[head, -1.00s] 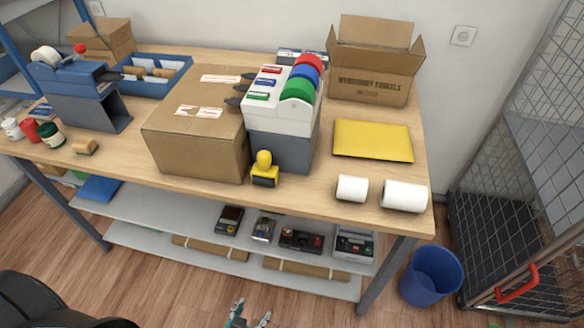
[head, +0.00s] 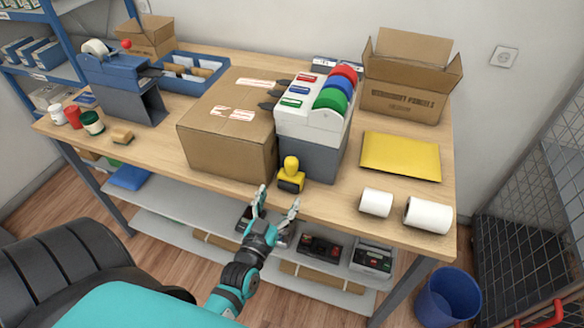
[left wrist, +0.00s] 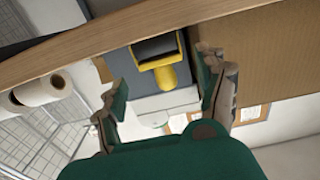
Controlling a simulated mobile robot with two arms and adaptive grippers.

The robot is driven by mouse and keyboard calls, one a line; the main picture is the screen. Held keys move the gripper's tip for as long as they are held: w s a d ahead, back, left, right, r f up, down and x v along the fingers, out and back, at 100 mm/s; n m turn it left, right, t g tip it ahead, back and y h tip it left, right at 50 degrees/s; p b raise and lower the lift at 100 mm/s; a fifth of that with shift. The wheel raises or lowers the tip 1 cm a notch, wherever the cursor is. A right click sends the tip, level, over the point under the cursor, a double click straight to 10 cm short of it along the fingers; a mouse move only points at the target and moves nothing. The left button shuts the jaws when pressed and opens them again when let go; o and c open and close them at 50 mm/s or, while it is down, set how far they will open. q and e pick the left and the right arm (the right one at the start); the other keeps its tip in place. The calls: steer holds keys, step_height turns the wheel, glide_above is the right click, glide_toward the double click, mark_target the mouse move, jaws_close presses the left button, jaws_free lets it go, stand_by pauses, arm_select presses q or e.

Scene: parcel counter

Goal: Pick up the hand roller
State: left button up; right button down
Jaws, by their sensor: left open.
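The hand roller (head: 290,177) is yellow with a dark lower part and a rounded handle. It stands upright near the front edge of the table, in front of the grey tape dispenser and right of the big carton. My left gripper (head: 278,198) is open and empty, just in front of the roller at the table edge, fingers pointing at it. In the left wrist view the roller's yellow handle (left wrist: 166,76) lies between the two spread fingers, apart from both. My right gripper is not in view.
The big closed carton (head: 225,148) is close left of the roller, and the grey dispenser (head: 309,160) with coloured tape rolls is close behind. Two white rolls (head: 376,202) and a yellow envelope (head: 401,156) lie to the right. A shelf with devices runs under the table.

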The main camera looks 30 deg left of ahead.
mark_target(288, 181)
arm_select(q)
steer(key=x, duration=0.4)
steer(key=p+x, duration=0.2)
steer(key=x, duration=0.1)
steer(key=shift+d+r, duration=0.15)
steer(key=shift+r, duration=0.1)
steer(key=shift+w+f, duration=0.15)
steer(key=shift+w, duration=0.4)
steer(key=shift+s, duration=0.1)
steer(key=shift+c, duration=0.9)
steer(key=c, duration=0.7)
